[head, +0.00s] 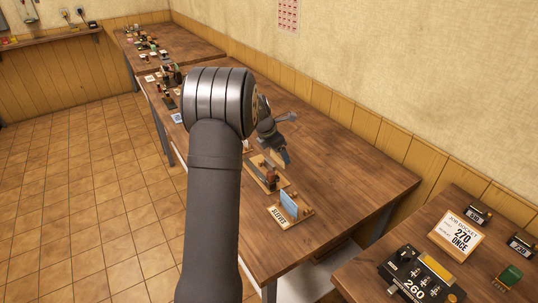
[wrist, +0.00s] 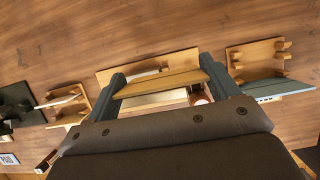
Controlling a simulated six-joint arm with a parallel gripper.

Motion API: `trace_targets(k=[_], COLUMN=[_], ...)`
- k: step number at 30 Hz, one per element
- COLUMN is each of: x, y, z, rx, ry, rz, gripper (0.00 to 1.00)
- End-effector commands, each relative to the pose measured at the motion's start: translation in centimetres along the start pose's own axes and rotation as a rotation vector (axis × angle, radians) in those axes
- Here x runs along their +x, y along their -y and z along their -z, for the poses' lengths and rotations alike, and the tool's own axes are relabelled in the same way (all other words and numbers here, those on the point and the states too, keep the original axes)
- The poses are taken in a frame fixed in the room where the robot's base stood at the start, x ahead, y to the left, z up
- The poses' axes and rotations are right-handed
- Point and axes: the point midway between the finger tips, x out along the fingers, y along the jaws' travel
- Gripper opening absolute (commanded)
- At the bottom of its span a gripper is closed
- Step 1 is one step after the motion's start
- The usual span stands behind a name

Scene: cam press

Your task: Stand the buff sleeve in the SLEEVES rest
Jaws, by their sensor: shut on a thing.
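My gripper (wrist: 163,80) is shut on the buff sleeve (wrist: 160,83), a thin flat tan piece that spans between the two dark fingers in the wrist view. It is held over a wooden rest, and its height above that rest is hard to tell. In the head view my gripper (head: 279,150) is above the long bench, partly hidden by my arm; the buff sleeve cannot be made out there. The SLEEVES rest (head: 279,215) stands nearer the camera, with its label in front and a blue sleeve (head: 289,203) standing in it.
A wooden rest with dark and reddish parts (head: 268,173) stands just beyond the SLEEVES rest. In the wrist view, a pegged wooden rest (wrist: 240,55) with a blue-grey piece is at right. A job docket (head: 462,236) stands on the side table. The bench's right part is clear.

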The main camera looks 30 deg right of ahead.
Motion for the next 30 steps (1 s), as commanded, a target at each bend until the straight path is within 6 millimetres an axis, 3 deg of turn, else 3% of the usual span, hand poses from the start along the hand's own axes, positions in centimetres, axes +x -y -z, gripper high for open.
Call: trace_targets(k=[6,13,24,30], x=[-1.9,-2.7,-1.6,-1.3], y=[4.2,6.8,14.1,16.1], z=[-2.5,-3.6,-0.3,1.0], rx=[0.004,0.002,0.003,0.001], ry=[0.002,0.000,0.001,0.002], rz=[0.000,0.001,0.003,0.000], gripper=[0.56,0.56,0.56,0.56])
